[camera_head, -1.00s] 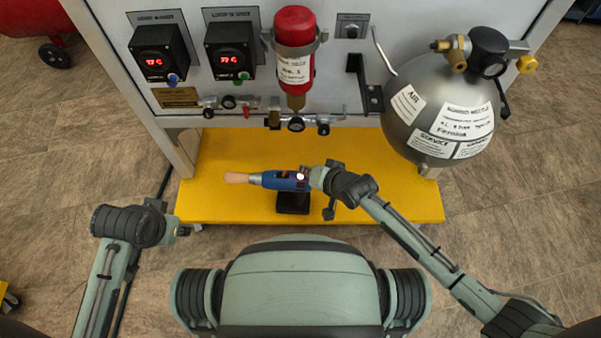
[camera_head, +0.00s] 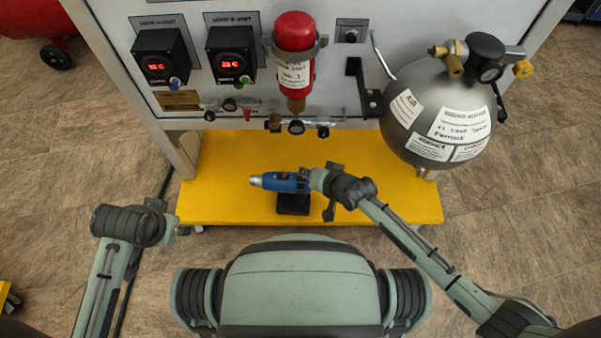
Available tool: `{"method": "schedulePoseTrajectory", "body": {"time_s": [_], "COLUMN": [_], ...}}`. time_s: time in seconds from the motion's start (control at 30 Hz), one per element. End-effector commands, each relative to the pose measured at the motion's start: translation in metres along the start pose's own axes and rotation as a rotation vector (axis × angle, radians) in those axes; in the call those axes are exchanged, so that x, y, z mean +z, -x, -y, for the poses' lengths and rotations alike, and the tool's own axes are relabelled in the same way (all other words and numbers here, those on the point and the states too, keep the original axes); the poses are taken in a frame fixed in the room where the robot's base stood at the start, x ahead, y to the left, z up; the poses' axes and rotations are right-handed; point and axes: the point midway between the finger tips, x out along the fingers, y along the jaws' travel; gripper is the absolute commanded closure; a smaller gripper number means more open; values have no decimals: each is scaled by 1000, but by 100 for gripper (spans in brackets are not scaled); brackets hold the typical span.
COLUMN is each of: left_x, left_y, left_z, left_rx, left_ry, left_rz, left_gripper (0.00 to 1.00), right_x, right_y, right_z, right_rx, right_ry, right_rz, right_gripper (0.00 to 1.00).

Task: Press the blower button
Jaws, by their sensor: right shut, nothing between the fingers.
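The blower (camera_head: 278,181) is a blue hand-held tool with a silver nozzle pointing left. It lies level on a small black stand (camera_head: 293,203) on the yellow platform. My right gripper (camera_head: 312,179) is shut and empty at the blower's right end, with its fingertips at or very near the body. I cannot tell whether they touch it. The button is not clearly visible beside the fingertips. No glow shows at the nozzle. My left gripper (camera_head: 183,231) is low at the left, near the platform's front left corner and away from the blower; its fingers are too small to read.
The yellow platform (camera_head: 225,205) has free room left of the blower. Behind it, the panel carries two red-digit displays (camera_head: 153,66) (camera_head: 230,65), a red cylinder (camera_head: 295,75) and small valves (camera_head: 297,126). A large grey air tank (camera_head: 410,110) stands at the right.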

Motion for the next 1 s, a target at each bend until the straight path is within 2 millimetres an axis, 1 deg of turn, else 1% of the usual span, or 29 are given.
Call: {"method": "schedulePoseTrajectory", "body": {"time_s": [0.27, 0.37, 0.77, 1.0], "left_x": [0, -2, -13, -14], "left_y": [1, 7, 45, 50], "left_z": [0, 1, 9, 10], "left_rx": [0, 0, 0, 0], "left_ry": [0, 0, -1, -1], "left_rz": [0, 0, 1, 1], "left_gripper": [60, 60, 60, 60], "right_x": [0, -4, -23, -30], "right_y": [1, 5, 31, 42], "right_z": [1, 4, 23, 30], "right_rx": [0, -1, -1, -1], "right_ry": [-1, -1, -1, -1], "right_rz": [0, 0, -1, 0], "right_gripper": [100, 100, 100, 100]}}
